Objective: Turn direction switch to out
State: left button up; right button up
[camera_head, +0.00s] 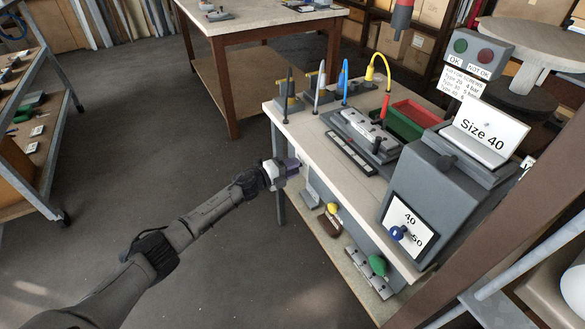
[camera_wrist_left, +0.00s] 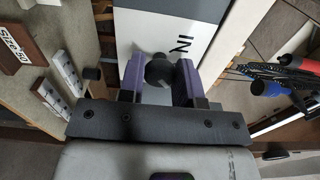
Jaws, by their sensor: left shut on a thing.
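My left gripper (camera_head: 292,166) comes in from the left and reaches the near left corner of the workbench, below its top edge. In the left wrist view, its two purple fingers (camera_wrist_left: 160,78) are closed around a dark round knob (camera_wrist_left: 158,70), which I take as the direction switch. The knob sits in front of a white panel (camera_wrist_left: 175,25) with the marking "IN" showing beside it. In the head view the knob and panel are hidden by the gripper. The switch's exact angle is hard to tell. My right gripper is not in view.
The workbench top (camera_head: 300,125) holds a grey fixture (camera_head: 360,135), a red bin (camera_head: 415,113) and a grey machine marked "Size 40" (camera_head: 480,140). A blue knob (camera_head: 399,233) sits on its 40/50 plate. Loose parts lie on the lower shelf.

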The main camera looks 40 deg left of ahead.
pick_arm(q)
jog(key=o, duration=0.9)
jog(key=p+v, duration=0.4)
jog(key=v, duration=1)
jog(key=shift+p, duration=0.3)
jog(key=shift+w, duration=0.1)
